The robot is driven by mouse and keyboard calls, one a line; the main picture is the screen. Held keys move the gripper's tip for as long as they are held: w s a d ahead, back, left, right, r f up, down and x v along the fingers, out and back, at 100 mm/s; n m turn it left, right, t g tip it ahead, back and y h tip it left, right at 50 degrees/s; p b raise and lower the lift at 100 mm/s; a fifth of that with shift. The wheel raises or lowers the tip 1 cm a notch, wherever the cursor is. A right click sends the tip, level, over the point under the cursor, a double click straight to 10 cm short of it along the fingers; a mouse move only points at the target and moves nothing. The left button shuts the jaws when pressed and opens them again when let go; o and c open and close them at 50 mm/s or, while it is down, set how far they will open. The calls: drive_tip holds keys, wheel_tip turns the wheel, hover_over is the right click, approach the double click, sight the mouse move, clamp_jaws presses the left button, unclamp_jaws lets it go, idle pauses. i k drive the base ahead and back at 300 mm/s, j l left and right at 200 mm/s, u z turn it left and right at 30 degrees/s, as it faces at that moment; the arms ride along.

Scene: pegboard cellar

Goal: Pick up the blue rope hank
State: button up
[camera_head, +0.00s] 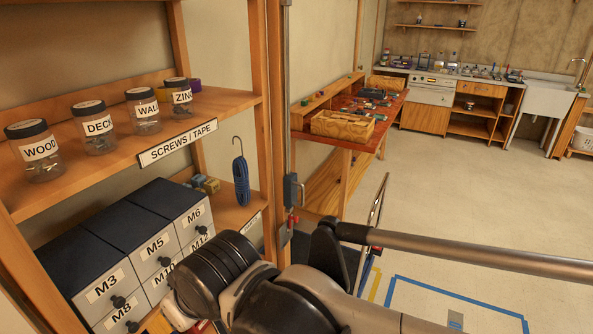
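The blue rope hank (242,181) hangs upright from a thin dark hook near the right end of the wooden shelf unit. It is below the upper shelf's edge, above the lower shelf board, left of the shelf's right post. It appears unobstructed. My arm's dark and grey links fill the lower middle of the view, below and to the right of the rope. My gripper cannot be made out in this view.
The upper shelf (112,160) holds several labelled jars. Labelled drawers (155,252) stand at lower left, with small blocks (206,184) behind. A metal upright (287,100) stands right of the rope. A workbench (345,134) is beyond; the floor (470,215) at right is open.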

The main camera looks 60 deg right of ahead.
sight(240, 172)
drive_tip(key=z, duration=1.15)
